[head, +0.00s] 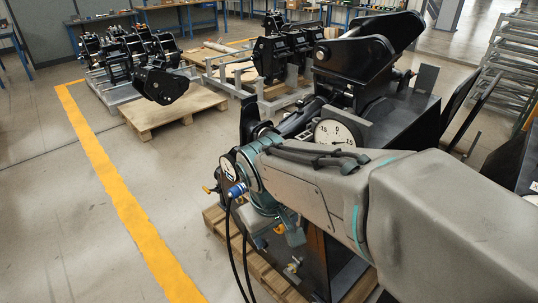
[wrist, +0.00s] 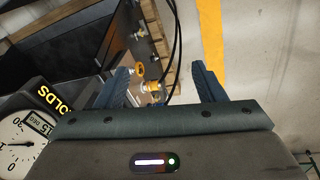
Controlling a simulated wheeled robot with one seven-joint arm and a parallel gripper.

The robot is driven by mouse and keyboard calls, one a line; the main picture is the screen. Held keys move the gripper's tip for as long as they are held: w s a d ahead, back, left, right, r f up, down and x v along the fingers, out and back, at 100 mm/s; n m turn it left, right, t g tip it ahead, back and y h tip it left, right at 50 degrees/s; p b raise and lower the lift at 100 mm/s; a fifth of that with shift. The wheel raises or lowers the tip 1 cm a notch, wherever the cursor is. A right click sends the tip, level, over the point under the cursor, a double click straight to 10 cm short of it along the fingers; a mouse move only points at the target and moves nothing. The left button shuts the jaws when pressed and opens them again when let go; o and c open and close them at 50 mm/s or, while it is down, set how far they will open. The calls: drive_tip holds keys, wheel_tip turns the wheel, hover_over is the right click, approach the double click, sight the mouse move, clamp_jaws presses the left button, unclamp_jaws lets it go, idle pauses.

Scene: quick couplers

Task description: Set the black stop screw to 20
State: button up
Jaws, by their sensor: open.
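I cannot make out the black stop screw in either view; my arm hides part of the machine in the head view. A white round dial (head: 336,133) with black numbers stands on the dark machine behind my arm. The same dial (wrist: 18,145) is cut off at the lower left of the wrist view, beside a black block with yellow lettering (wrist: 57,98). My gripper (wrist: 160,72) is open, its two dark fingers apart. Brass fittings with a yellow handle (wrist: 138,70) appear between and beyond the fingers. I see nothing held.
The dark machine stands on a wooden pallet (head: 215,217). Black cables (head: 243,255) hang beside my wrist. A yellow floor line (head: 125,205) runs along open floor at the left. Black couplers (head: 160,85) stand on another pallet (head: 175,113) behind. Metal racks (head: 515,70) stand at the right.

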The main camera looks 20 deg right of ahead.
drive_tip(key=w+d+f+n+g+h+b, duration=0.2)
drive_tip(key=w+d+f+n+h+b, duration=0.2)
drive_tip(key=w+d+f+h+b, duration=0.45)
drive_tip(key=w+a+f+n+t+h+b, duration=0.2)
drive_tip(key=w+a+n+t+h, duration=0.1)
drive_tip(key=w, duration=0.7)
drive_tip(key=w+a+f+n+t+h+b, duration=0.15)
drive_tip(key=w+n+t+h, duration=0.25)
drive_tip(key=w, duration=0.5)
drive_tip(key=x, duration=1.2)
drive_tip(key=shift+w+d+f+p, duration=0.2)
drive_tip(key=shift+d+p, duration=0.15)
drive_tip(key=shift+c, duration=0.3)
drive_tip(key=c, duration=0.9)
